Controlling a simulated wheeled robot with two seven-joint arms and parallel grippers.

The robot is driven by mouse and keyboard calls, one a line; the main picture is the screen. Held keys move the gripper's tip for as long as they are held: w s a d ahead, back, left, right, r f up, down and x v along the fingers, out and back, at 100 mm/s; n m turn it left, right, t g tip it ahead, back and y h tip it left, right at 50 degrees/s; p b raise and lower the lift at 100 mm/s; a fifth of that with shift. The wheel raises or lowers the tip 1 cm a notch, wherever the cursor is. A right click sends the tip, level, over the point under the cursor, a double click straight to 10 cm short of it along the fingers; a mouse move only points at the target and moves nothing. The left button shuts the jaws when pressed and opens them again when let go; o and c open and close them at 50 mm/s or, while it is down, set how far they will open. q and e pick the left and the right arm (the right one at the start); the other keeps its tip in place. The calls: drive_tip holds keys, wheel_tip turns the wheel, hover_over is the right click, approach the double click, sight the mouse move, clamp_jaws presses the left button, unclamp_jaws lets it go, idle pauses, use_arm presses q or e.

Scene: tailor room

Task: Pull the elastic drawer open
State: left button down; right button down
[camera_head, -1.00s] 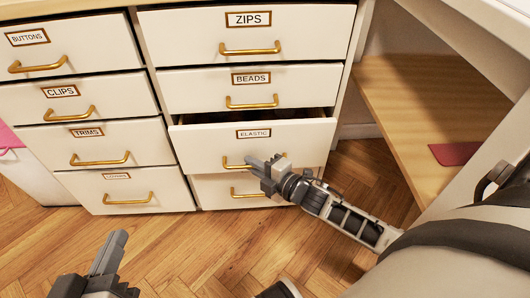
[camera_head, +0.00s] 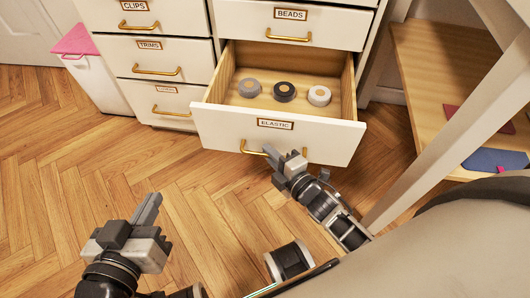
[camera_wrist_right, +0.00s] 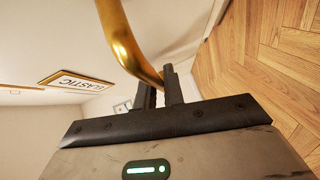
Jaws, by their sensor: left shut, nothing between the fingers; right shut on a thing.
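The elastic drawer (camera_head: 225,123) stands well out from the cabinet in the head view, its wooden inside showing. Three rolls lie in it: a grey one (camera_head: 249,88), a black one (camera_head: 284,92) and a white one (camera_head: 319,96). My right gripper (camera_head: 272,157) is shut on the drawer's brass handle (camera_head: 249,149). In the right wrist view the handle (camera_wrist_right: 125,40) runs down to the fingers (camera_wrist_right: 160,92), beside the upside-down ELASTIC label (camera_wrist_right: 75,80). My left gripper (camera_head: 148,208) is shut and empty, low at the left, apart from the drawer.
The closed beads drawer (camera_head: 290,25) is above the open one. Closed clips (camera_head: 135,17) and trims (camera_head: 155,58) drawers are to the left. A white bin with a pink top (camera_head: 76,40) stands farther left. A wooden shelf (camera_head: 430,80) is at the right. The floor in front is clear.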

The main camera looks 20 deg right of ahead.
use_arm(q)
drive_tip(key=shift+s+a, duration=0.35)
use_arm(e)
drive_tip(key=shift+s+a, duration=0.1)
drive_tip(key=shift+s, duration=0.2)
use_arm(q)
drive_tip(key=shift+w, duration=0.1)
use_arm(e)
drive_tip(key=c, duration=1.5)
unclamp_jaws()
use_arm(q)
drive_tip(key=shift+r, duration=0.25)
